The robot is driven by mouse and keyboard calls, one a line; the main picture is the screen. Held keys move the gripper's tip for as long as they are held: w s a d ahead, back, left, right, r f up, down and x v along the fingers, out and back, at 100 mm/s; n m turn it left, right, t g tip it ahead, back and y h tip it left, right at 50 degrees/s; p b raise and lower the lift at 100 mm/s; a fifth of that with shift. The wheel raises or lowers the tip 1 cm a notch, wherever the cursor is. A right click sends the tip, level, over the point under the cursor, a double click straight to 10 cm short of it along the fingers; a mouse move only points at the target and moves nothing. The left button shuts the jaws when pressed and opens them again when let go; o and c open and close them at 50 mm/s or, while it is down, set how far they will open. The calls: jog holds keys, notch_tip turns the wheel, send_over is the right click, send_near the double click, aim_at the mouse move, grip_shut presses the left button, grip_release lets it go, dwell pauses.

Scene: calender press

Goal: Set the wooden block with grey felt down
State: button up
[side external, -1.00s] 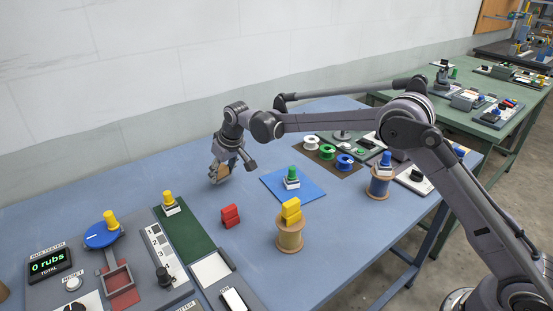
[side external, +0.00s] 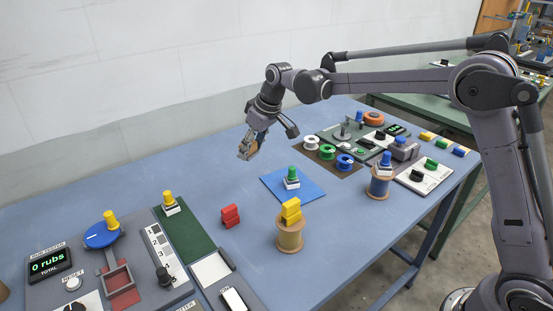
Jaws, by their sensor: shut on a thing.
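My gripper (side external: 251,143) is shut on a small wooden block (side external: 245,151), whose tan side shows between the fingers. The grey felt on it is too small to make out. The gripper points down and holds the block over the back of the blue table (side external: 205,185), to the upper left of the blue mat. It appears to be above the table, but the exact gap cannot be told. The fingers hide part of the block.
A green-knobbed piece (side external: 292,177) stands on the blue mat (side external: 275,186). The rub tester (side external: 50,264) reads 0 rubs. Several spools stand at right. The back left table is clear.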

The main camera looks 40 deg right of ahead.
jog(key=s+a+n+g+y, duration=0.15)
jog(key=s+a+n, duration=0.35)
jog(key=s+a, duration=0.55)
send_near(194, 245)
jog(key=shift+w+a+f+t, duration=0.25)
jog(key=shift+w+a+f, duration=0.2)
jog(key=shift+w+f, duration=0.1)
jog(key=shift+a+f, duration=0.35)
jog(key=shift+f, duration=1.85)
jog(key=shift+f, duration=0.1)
jog(key=o, duration=1.1)
jog(key=shift+o, duration=0.2)
